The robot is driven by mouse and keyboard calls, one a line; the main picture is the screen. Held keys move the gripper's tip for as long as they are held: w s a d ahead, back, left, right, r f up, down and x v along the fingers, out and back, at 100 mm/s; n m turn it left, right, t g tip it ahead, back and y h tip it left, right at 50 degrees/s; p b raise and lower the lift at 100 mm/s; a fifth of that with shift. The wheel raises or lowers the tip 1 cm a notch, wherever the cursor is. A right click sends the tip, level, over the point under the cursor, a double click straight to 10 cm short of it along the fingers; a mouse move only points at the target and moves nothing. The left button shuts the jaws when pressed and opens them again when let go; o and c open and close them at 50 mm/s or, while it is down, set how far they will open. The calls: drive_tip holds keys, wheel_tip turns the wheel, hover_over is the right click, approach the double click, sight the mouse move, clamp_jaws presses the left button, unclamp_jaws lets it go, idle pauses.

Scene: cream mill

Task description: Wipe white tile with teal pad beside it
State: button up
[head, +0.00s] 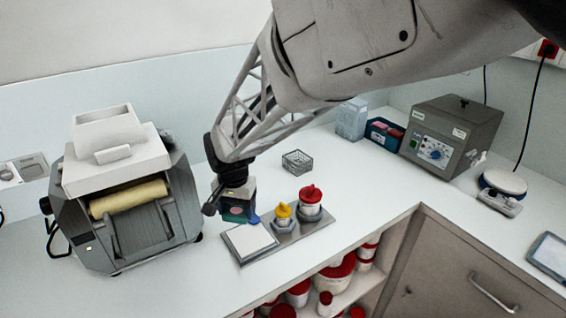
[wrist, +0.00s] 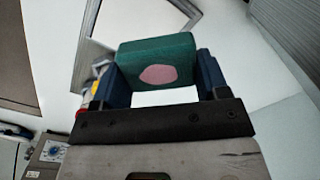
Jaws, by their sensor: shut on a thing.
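The teal pad (wrist: 157,62) is a block with a pink patch on its near face. My gripper (wrist: 158,80) is shut on it, with one blue finger on each side. In the head view, my gripper (head: 237,212) holds the pad (head: 236,215) just behind the white tile, and the tile's far edge is close to it. The white tile (head: 250,240) lies in a grey frame at the counter's front. It also shows in the wrist view (wrist: 120,22), beyond the pad and partly hidden by it. I cannot tell whether pad and tile touch.
Right of the tile, a grey holder (head: 318,223) bears a yellow-topped jar (head: 283,215) and a red-lidded jar (head: 311,202). A roller mill (head: 130,205) stands at left. The counter's front edge is close to the tile.

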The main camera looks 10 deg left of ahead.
drive_tip(key=shift+r, duration=0.75)
